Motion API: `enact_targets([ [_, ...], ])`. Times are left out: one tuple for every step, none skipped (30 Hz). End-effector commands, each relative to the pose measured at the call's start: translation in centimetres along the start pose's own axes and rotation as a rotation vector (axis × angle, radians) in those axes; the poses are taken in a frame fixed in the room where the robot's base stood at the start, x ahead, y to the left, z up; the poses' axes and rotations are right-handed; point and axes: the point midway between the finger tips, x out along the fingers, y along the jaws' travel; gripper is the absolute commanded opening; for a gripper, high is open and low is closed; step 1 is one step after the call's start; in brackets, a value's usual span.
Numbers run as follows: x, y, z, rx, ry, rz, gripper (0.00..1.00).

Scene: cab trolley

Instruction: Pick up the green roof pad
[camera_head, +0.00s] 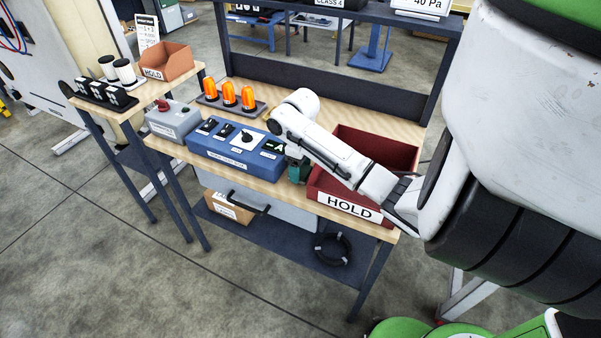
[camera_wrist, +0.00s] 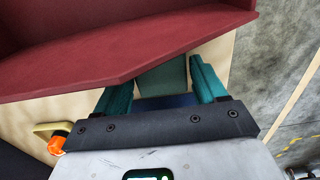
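A dull green slab, which looks like the green roof pad (camera_wrist: 163,76), shows between my two teal fingers in the wrist view. The dark red bin's rim hides its upper left part. My gripper (camera_wrist: 160,82) has its fingers spread wide, one on each side of the pad. I cannot tell whether either finger touches it. In the head view, my gripper (camera_head: 297,172) points down at the bench, between the blue box (camera_head: 232,158) and the red HOLD bin (camera_head: 383,147). I cannot pick out the pad there, behind my arm and fingers.
The bin's wall is very close to my fingers. Orange beacons (camera_head: 229,94) and a grey box (camera_head: 173,120) stand on the wooden bench (camera_head: 240,183). A side table at left holds a small HOLD bin (camera_head: 168,62). A black coil (camera_head: 332,248) lies on the lower shelf.

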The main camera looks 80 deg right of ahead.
Motion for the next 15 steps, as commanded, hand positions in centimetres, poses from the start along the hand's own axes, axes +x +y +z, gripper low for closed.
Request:
enact_targets([
  [-0.02, 0.00, 0.00, 0.000, 0.000, 0.000, 0.66],
  [-0.02, 0.00, 0.00, 0.000, 0.000, 0.000, 0.63],
  [-0.02, 0.00, 0.00, 0.000, 0.000, 0.000, 0.59],
  [-0.02, 0.00, 0.00, 0.000, 0.000, 0.000, 0.56],
  [-0.02, 0.00, 0.00, 0.000, 0.000, 0.000, 0.53],
  [-0.02, 0.00, 0.00, 0.000, 0.000, 0.000, 0.50],
  [-0.02, 0.00, 0.00, 0.000, 0.000, 0.000, 0.47],
  [-0.02, 0.00, 0.00, 0.000, 0.000, 0.000, 0.44],
  [-0.02, 0.00, 0.00, 0.000, 0.000, 0.000, 0.40],
  [-0.02, 0.00, 0.00, 0.000, 0.000, 0.000, 0.37],
  [-0.02, 0.00, 0.00, 0.000, 0.000, 0.000, 0.34],
  [-0.04, 0.01, 0.00, 0.000, 0.000, 0.000, 0.32],
  [-0.04, 0.01, 0.00, 0.000, 0.000, 0.000, 0.32],
  [-0.04, 0.01, 0.00, 0.000, 0.000, 0.000, 0.32],
  [-0.03, 0.01, 0.00, 0.000, 0.000, 0.000, 0.32],
])
